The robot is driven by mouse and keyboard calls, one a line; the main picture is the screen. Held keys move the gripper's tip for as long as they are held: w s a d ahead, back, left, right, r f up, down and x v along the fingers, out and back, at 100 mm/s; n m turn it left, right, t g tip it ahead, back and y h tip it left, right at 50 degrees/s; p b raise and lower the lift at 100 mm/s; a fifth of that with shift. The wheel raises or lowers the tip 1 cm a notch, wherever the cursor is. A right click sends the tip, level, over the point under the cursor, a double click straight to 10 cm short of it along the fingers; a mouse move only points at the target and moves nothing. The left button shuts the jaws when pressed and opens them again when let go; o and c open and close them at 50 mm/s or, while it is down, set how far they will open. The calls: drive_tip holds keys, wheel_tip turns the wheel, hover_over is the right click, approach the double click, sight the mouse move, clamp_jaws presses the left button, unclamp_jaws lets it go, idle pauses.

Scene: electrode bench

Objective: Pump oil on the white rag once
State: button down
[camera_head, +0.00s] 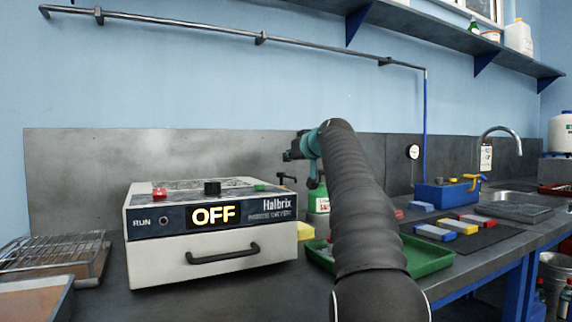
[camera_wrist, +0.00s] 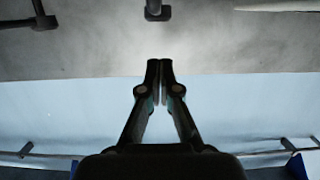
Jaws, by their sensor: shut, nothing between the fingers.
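My gripper (camera_head: 290,152) is raised in front of the grey backsplash, above and behind the right end of the machine. In the wrist view my gripper (camera_wrist: 166,64) has its two fingers together, with nothing held. A green and white container (camera_head: 320,201) stands on the bench below it, partly hidden by my arm; it looks like the oil container. A black spout-like part (camera_head: 287,178) shows to its left, above the machine's edge. A dark knob-like part (camera_wrist: 157,11) shows beyond the fingertips in the wrist view; I cannot tell what it is. I cannot make out the white rag.
A white Halbrix machine (camera_head: 205,262) reading OFF stands left of my arm. A green tray (camera_head: 432,262) lies partly behind my arm. A dark mat (camera_head: 490,240) with coloured blocks, a blue box (camera_head: 440,196) and a sink are at right. A wire rack (camera_head: 50,252) is at far left.

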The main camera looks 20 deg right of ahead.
drive_tip(key=b+v, duration=0.1)
drive_tip(key=v, duration=0.6)
idle(0.7)
